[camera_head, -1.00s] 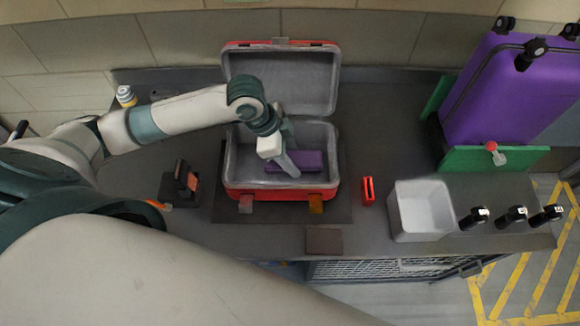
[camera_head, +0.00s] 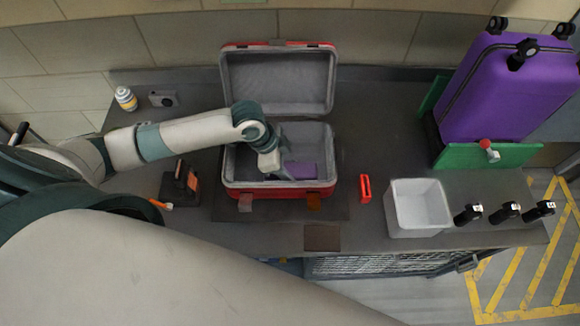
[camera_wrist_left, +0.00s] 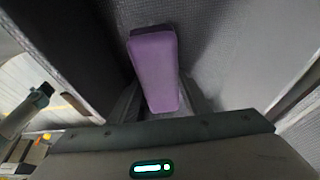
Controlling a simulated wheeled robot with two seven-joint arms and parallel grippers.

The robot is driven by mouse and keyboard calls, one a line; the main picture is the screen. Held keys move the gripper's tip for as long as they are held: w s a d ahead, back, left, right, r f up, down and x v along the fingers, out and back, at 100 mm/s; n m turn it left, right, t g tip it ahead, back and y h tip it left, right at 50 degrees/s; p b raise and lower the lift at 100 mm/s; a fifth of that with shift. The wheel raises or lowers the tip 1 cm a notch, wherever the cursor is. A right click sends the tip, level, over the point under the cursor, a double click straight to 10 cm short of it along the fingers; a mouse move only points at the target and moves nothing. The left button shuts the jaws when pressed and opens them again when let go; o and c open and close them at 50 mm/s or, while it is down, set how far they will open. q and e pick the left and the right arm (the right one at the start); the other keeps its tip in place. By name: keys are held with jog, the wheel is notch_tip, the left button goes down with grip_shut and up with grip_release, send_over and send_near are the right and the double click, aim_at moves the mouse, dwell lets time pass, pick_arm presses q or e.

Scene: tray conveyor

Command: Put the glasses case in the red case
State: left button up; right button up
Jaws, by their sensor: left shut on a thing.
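The red case (camera_head: 232,190) stands open on the table, with its grey-lined lid raised at the back. The purple glasses case (camera_head: 302,170) is inside the grey-lined bottom half, right of its middle. My left gripper (camera_head: 284,174) reaches down into the case and is shut on the glasses case. In the left wrist view the glasses case (camera_wrist_left: 155,65) stretches away from between the fingers, against the grey lining. Whether it rests on the case floor is hard to tell. My right gripper is not in view.
A white bin (camera_head: 420,228) and a small red object (camera_head: 365,188) stand right of the case. A dark holder (camera_head: 180,187) is to the left. A large purple suitcase (camera_head: 502,90) stands at the right. A camera-like object (camera_head: 163,99) and striped jar (camera_head: 126,98) are back left.

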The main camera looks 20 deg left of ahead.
pick_arm(q)
jog(key=shift+f, duration=0.1)
jog(key=o, duration=1.1)
jog(key=shift+a+r, duration=0.15)
jog(key=shift+r, duration=0.4)
jog(key=b+v, duration=0.2)
jog(key=v, duration=0.9)
